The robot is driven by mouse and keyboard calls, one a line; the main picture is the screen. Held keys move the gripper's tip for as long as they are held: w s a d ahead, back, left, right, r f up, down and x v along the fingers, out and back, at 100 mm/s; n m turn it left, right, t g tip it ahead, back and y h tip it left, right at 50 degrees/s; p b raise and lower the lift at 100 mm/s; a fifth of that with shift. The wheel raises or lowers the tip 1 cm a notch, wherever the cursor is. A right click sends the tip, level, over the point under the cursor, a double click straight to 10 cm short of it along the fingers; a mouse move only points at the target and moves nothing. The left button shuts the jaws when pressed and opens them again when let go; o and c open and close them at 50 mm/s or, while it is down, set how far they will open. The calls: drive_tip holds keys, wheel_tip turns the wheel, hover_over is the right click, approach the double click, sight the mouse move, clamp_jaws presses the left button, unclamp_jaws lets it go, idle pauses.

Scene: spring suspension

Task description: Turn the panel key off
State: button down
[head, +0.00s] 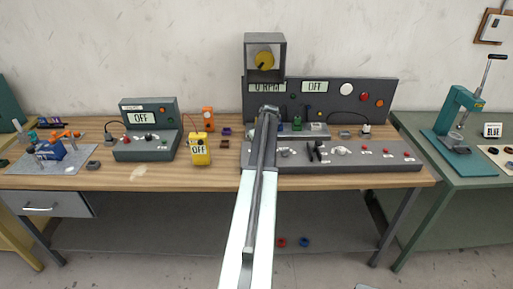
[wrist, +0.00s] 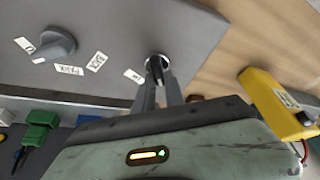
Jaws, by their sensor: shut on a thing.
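The control panel (head: 365,152) is a long grey console on the wooden bench, with an upright back part. In the wrist view, a round silver key switch (wrist: 157,60) sits near the corner of the panel face (wrist: 120,25), with a small white label beside it. My gripper (wrist: 158,78) has its two fingers together at the switch, shut on the dark key there. The fingers cover much of the key, so I cannot tell its angle. In the head view my arm hides the key and fingertips. The panel's displays (head: 314,87) read "0 RPM" and "OFF".
A grey knob (wrist: 55,45) with labels stands beside the key switch on the panel. A yellow meter (head: 200,149) reading OFF stands left of the panel. A grey instrument box (head: 148,140) is farther left. A green block (wrist: 38,130) lies near my gripper's body.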

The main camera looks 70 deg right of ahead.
drive_tip(key=c, duration=1.4)
unclamp_jaws()
drive_tip(key=p+v, duration=0.7)
drive_tip(key=shift+r, duration=0.35)
drive_tip(key=shift+s, duration=0.15)
drive_tip(key=shift+a, duration=0.1)
